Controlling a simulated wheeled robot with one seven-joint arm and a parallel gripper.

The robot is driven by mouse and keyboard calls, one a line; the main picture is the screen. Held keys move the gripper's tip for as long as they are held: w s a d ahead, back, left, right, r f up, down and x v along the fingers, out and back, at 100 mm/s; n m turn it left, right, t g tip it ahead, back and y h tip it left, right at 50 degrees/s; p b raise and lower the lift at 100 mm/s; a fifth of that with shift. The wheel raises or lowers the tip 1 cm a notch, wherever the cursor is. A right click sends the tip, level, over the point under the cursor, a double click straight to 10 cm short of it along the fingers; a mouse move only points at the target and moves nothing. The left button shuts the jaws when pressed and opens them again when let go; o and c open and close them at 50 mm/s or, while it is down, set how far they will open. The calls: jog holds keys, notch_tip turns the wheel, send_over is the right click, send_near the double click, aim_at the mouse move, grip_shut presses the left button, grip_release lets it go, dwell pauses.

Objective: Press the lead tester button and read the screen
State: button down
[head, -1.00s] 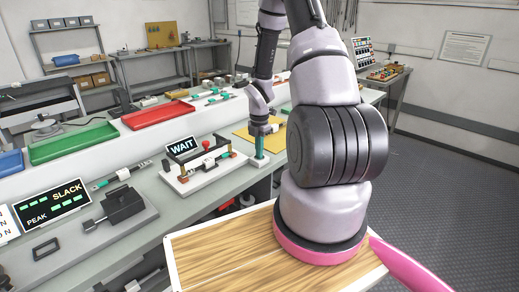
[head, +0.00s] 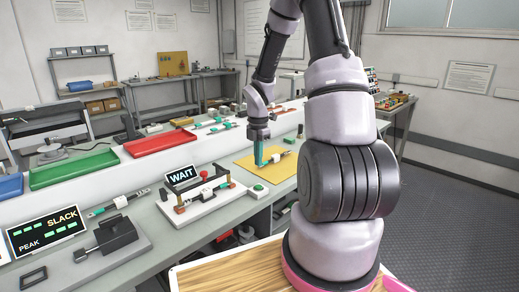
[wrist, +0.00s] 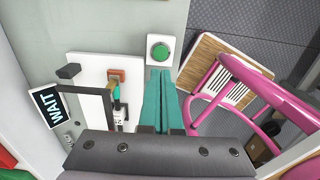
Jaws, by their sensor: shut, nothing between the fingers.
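The lead tester (head: 205,203) is a white board on the bench with metal end blocks and a red knob (head: 204,174). A lead with a green part and a white label (wrist: 118,118) lies in it. Its dark screen (head: 181,175) reads WAIT; it also shows in the wrist view (wrist: 45,109). The green button (head: 258,188) sits on a small white box to the right of the board and shows fully in the wrist view (wrist: 160,53). My gripper (head: 259,160) is shut and empty, its teal fingers pointing down, above and apart from the button.
A yellow mat (head: 250,163) with a lead on it lies behind the button. Red (head: 160,141) and green (head: 75,168) trays stand at the back left. A second screen (head: 46,232) reads SLACK and PEAK beside a dark clamp (head: 112,238) at front left.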

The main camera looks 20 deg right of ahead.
jog(key=shift+r, duration=1.95)
dwell(0.8)
jog(key=s+a+r+m+t, duration=0.2)
jog(key=s+r+m, duration=0.3)
jog(key=r, duration=0.4)
jog(key=s+a+r+m+t, duration=0.1)
jog(key=s+a+r+m, duration=0.1)
jog(key=r+m, duration=0.6)
jog(key=s+a+r+m+t+y, duration=0.2)
jog(key=s+a+r+m+t, duration=0.2)
jog(key=s+r+m, duration=0.7)
jog(key=s+a+m, duration=0.1)
jog(key=s+m, duration=0.1)
jog(key=s, duration=0.1)
jog(key=shift+a, duration=0.2)
